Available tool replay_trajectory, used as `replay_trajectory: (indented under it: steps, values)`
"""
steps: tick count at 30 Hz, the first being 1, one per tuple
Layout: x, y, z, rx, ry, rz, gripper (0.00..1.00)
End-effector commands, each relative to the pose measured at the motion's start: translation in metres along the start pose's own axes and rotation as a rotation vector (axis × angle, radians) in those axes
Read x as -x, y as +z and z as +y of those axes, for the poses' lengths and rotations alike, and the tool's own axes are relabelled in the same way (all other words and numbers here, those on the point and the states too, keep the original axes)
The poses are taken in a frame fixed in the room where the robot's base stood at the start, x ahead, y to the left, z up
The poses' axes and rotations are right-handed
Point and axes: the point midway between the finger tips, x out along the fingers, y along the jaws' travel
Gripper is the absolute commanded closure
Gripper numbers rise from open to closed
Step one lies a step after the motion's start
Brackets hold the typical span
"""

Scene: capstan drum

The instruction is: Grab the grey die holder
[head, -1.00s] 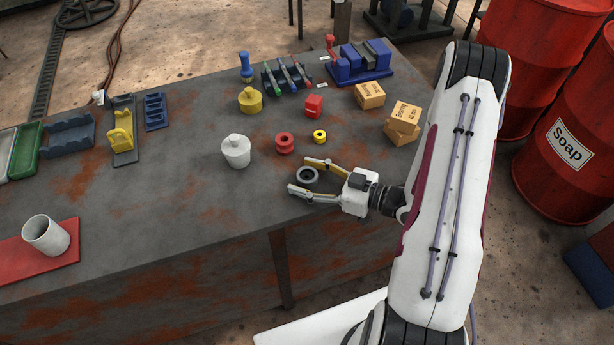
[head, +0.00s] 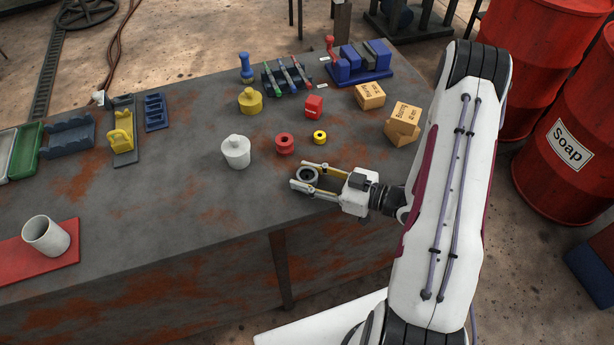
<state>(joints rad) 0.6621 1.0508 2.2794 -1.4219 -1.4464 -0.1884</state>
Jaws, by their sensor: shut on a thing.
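The grey die holder (head: 308,171) is a small dark grey ring near the front edge of the table, in the head view. My gripper (head: 303,175) reaches over the table from the right. Its two fingers lie on either side of the ring, one behind it and one in front, and are shut on it. The ring's open middle faces up. I cannot tell whether it touches the table or is slightly raised.
A red ring (head: 285,144), a yellow ring (head: 319,136) and a white lidded pot (head: 236,151) stand close behind and left. Boxes (head: 403,124) stand at right. A white cup (head: 46,235) stands on a red mat (head: 68,262).

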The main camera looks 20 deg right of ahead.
Motion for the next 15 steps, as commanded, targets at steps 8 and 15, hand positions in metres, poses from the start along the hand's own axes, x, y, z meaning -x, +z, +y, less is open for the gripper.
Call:
replay_trajectory:
  steps: [8,15]
  values:
    - [0.002,-0.017,0.001,0.003,0.0,0.001,0.96]
    - [0.006,-0.04,0.001,0.004,0.0,0.001,0.96]
